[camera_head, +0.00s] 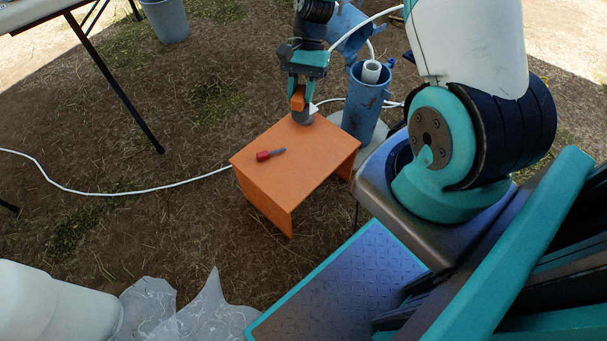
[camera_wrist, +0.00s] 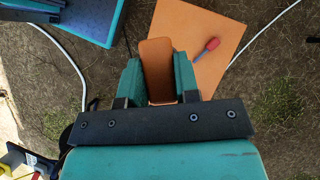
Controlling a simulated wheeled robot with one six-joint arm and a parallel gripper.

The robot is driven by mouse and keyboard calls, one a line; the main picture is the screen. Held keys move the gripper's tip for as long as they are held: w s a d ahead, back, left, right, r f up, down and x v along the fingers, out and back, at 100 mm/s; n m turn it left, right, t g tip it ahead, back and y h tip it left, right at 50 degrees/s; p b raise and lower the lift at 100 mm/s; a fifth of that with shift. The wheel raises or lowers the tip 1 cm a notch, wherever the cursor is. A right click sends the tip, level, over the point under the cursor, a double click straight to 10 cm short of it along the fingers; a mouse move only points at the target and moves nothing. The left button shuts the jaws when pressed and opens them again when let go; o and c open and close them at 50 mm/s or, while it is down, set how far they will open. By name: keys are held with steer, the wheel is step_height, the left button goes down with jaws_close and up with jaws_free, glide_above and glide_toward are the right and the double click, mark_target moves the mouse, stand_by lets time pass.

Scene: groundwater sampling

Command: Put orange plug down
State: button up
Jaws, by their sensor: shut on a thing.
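The orange plug (camera_head: 298,99) is held upright between the fingers of my gripper (camera_head: 303,88), over the far edge of the small orange table (camera_head: 285,177). A grey round part shows below the plug at the table top; I cannot tell whether it rests on the surface. In the wrist view the plug (camera_wrist: 157,62) is between the two teal fingers of my gripper (camera_wrist: 158,75), with the orange table (camera_wrist: 222,30) behind it.
A red-handled screwdriver (camera_head: 264,155) lies on the table, whose near part is otherwise clear. A blue pipe (camera_head: 362,107) with a white inner tube stands just right of the table. A white hose (camera_head: 130,192) runs over the ground. A grey bucket (camera_head: 166,18) stands at back left.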

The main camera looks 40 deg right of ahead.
steer(key=f+m+t, duration=0.1)
steer(key=m, duration=0.1)
steer(key=d+f+m+t+b, duration=0.1)
steer(key=m, duration=0.1)
steer(key=f+m+t+y+b, duration=0.1)
steer(key=m, duration=0.1)
steer(key=shift+s+d+f, duration=0.25)
steer(key=shift+s+f, duration=0.15)
step_height(320, 180, down, 20)
steer(key=b, duration=0.7)
steer(key=shift+r, duration=0.25)
steer(key=shift+f, duration=0.1)
steer(key=shift+f+b, duration=0.45)
steer(key=shift+f, duration=0.05)
steer(key=o, duration=0.9)
steer(key=shift+c, duration=0.2)
steer(key=shift+r, duration=0.1)
